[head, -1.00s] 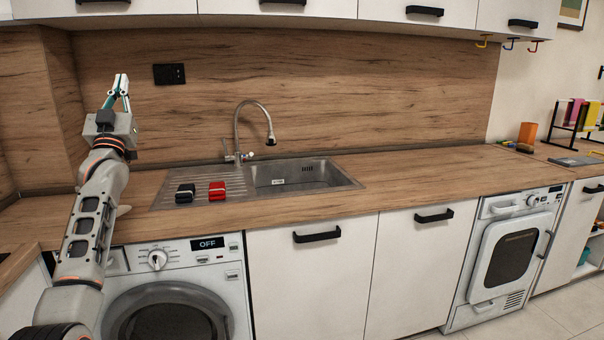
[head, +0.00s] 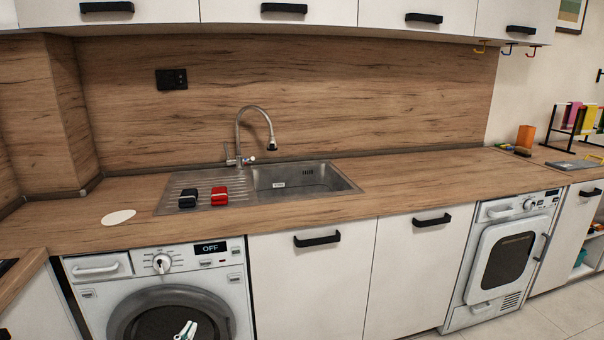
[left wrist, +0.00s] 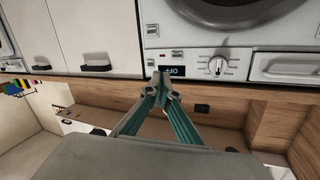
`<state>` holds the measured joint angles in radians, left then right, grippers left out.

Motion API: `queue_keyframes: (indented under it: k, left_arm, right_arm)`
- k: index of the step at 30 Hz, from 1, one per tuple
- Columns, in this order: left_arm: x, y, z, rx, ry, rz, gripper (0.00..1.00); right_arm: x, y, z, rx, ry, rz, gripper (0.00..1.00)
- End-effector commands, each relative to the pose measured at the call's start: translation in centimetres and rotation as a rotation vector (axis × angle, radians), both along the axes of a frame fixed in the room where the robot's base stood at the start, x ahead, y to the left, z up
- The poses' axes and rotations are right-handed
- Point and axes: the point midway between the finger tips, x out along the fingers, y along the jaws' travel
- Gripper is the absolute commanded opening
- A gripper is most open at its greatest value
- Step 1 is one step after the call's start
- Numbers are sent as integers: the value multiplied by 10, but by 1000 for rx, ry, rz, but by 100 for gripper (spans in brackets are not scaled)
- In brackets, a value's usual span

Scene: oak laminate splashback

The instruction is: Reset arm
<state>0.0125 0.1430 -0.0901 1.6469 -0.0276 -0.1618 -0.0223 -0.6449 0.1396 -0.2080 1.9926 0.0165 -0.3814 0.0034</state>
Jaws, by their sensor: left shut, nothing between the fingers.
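My left gripper (head: 186,330) shows only by its fingertips at the bottom edge of the head view, in front of the washing machine door (head: 170,315). In the left wrist view the teal fingers (left wrist: 160,85) meet at their tips. The gripper is shut and empty. The rest of the left arm is out of the head view. My right gripper is not in view.
The wooden worktop (head: 420,175) carries a steel sink (head: 345,184) with a tap (head: 238,135). A black item (head: 188,198) and a red item (head: 219,196) sit on its drainer. A white oval (head: 118,217) lies to the left. Upper cabinets hang above.

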Motion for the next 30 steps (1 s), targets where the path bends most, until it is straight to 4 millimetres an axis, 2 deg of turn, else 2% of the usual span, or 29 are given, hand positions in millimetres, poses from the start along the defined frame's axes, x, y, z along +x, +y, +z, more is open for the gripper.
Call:
queue_keyframes:
  k: [1, 5, 6, 9, 12, 15, 18, 20, 30]
  left_arm:
    - [-30, -9, -22, -2, 53, -13, 0]
    - [-104, -33, -71, -8, 184, -46, 0]
    - [-128, -40, -83, -11, 224, -56, 0]
    - [-187, -57, -108, -21, 321, -78, 0]
    - [-239, -71, -125, -33, 404, -97, 0]
    - [-277, -81, -134, -43, 464, -109, 0]
    - [-299, -87, -137, -50, 498, -117, 0]
    - [-306, -88, -139, -51, 511, -119, 0]
    - [-309, -89, -140, -52, 516, -120, 0]
  right_arm:
    - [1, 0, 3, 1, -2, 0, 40]
    - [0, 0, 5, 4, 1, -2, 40]
    - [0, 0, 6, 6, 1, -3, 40]
    - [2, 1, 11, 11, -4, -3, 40]
    - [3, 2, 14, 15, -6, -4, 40]
    - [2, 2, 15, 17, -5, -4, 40]
    - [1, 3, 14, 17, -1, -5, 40]
    - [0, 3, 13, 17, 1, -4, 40]
    - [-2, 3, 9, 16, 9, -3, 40]
